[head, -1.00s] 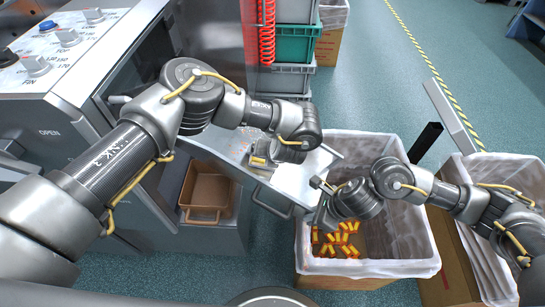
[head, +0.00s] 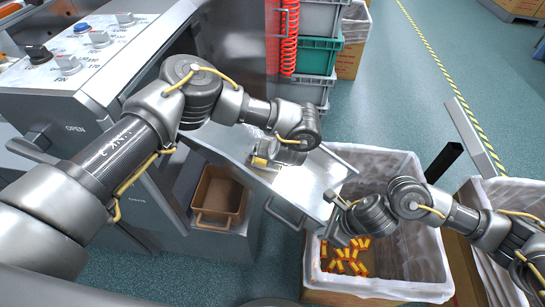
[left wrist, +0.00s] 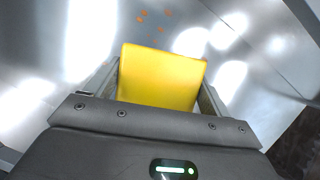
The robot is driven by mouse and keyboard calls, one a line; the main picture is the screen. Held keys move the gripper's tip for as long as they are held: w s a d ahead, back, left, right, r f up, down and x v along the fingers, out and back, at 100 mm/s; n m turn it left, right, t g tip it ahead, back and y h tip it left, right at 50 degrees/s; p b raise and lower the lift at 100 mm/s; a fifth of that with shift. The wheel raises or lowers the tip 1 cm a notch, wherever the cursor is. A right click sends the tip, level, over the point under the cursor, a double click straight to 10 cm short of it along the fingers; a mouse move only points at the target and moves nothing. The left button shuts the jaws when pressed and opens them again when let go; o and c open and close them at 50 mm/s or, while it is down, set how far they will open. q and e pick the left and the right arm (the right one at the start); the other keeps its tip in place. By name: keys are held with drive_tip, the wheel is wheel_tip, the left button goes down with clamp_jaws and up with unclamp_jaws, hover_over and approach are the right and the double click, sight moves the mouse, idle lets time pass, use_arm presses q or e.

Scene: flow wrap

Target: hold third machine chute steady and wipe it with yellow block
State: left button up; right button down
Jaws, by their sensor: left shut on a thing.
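The chute (head: 317,176) is a shiny metal tray sloping out from the machine, with raised side edges. My left gripper (head: 263,158) is over its upper part, shut on the yellow block (left wrist: 162,78). In the head view the block is mostly hidden by my left wrist. In the left wrist view it sits between the fingers, with small orange spots (left wrist: 143,14) on the metal beyond it. Whether the block touches the metal is unclear. My right gripper (head: 337,203) is at the chute's lower right edge; its fingers are too small to tell if they close on it.
A lined bin (head: 436,270) with several red-yellow wrapped pieces (head: 345,262) stands below the chute's end. A brown tray (head: 219,194) sits under the machine. Stacked crates (head: 318,57) and a red coiled hose (head: 289,38) are behind. Another lined bin (head: 505,190) is at right.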

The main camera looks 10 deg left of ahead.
sight(291, 169)
use_arm(q)
drive_tip(key=shift+w+a+r, duration=0.15)
drive_tip(key=shift+a+r, duration=0.05)
drive_tip(key=shift+a, duration=0.35)
drive_tip(key=shift+w+a+r, duration=0.2)
drive_tip(key=shift+a+r, duration=0.05)
drive_tip(key=shift+a, duration=0.25)
drive_tip(key=shift+w+a+r, duration=0.15)
drive_tip(key=shift+a+r, duration=0.05)
drive_tip(key=shift+a, duration=0.35)
use_arm(e)
drive_tip(key=shift+s+d+f, duration=0.1)
drive_tip(key=shift+d+f, duration=0.05)
drive_tip(key=shift+f, duration=0.05)
use_arm(q)
drive_tip(key=shift+w+a+r, duration=0.2)
drive_tip(key=shift+a, duration=0.3)
drive_tip(key=shift+w+a+r, duration=0.15)
drive_tip(key=shift+a+r, duration=0.05)
drive_tip(key=shift+a, duration=0.25)
drive_tip(key=shift+w+a+r, duration=0.2)
drive_tip(key=shift+a, duration=0.3)
drive_tip(key=shift+w+d, duration=0.3)
drive_tip(key=shift+w, duration=0.4)
drive_tip(key=shift+w+d, duration=0.25)
drive_tip(key=shift+w, duration=0.4)
